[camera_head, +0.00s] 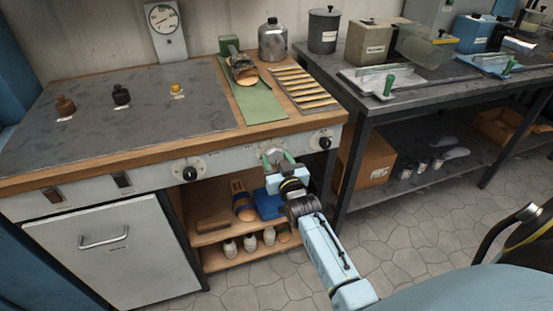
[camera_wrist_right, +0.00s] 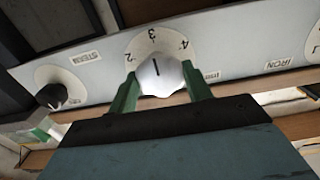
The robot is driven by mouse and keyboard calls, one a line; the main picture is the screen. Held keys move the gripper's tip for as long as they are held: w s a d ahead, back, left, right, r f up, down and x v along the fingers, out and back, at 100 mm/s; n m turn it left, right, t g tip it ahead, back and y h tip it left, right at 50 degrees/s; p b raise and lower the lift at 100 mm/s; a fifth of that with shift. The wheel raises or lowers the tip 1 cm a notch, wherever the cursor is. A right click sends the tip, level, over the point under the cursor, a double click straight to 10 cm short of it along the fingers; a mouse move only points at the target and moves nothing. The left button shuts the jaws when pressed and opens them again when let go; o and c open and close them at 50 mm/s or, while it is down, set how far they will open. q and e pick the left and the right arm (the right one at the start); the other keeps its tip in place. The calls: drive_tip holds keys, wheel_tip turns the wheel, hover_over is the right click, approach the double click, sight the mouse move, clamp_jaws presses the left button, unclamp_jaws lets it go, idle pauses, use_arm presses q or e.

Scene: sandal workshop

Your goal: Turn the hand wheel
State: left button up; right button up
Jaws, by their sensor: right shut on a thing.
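The hand wheel is a small pale knob (camera_wrist_right: 160,75) with a dark pointer line, on a white dial marked with numbers including 2, 3 and 4. It sits on the front panel of the workbench. My right gripper (camera_head: 276,156) reaches up to it from below right. Its green fingers (camera_wrist_right: 160,92) are shut on the knob, one on each side, in the right wrist view. The pointer line is close to upright there, below the 3. In the head view the fingers hide most of the knob. My left gripper is not in view.
Black knobs sit on the same panel at left (camera_head: 190,173) and right (camera_head: 324,142). Below is an open shelf (camera_head: 215,236) with shoes and a blue box. A metal-topped table (camera_head: 360,103) stands to the right. The tiled floor (camera_head: 420,220) is clear near my arm.

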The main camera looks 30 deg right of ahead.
drive_tip(key=o, duration=0.9)
drive_tip(key=shift+o, duration=0.2)
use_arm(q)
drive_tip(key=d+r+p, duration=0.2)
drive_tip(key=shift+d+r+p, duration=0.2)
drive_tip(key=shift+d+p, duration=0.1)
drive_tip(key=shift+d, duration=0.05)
use_arm(e)
drive_tip(key=v, duration=1.3)
drive_tip(key=shift+s, duration=0.25)
drive_tip(key=shift+f, duration=0.1)
